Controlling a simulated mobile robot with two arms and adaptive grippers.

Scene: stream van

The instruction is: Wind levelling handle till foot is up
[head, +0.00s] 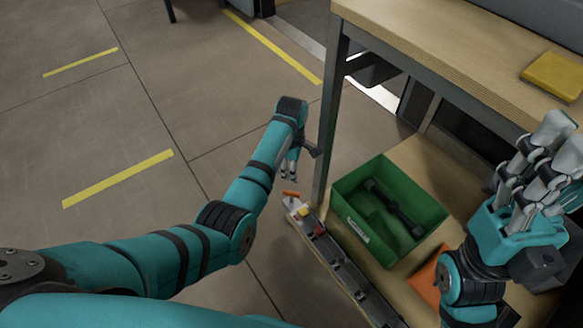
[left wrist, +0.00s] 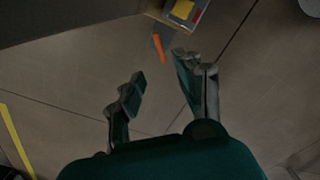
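My left gripper (head: 290,168) is just above the handle in the head view, fingers pointing down. In the left wrist view its fingers (left wrist: 157,88) are apart with nothing between them, and the handle lies beyond the tips. My right gripper (head: 540,165) is raised at the right, its fingers apart and empty. I cannot make out the foot.
A green crate (head: 432,217) with dark tools stands on the lower wooden shelf (head: 408,152). A dark bench leg (head: 328,115) rises close beside my left gripper. A yellow item (head: 553,75) lies on the bench top (head: 430,32). The floor to the left is clear.

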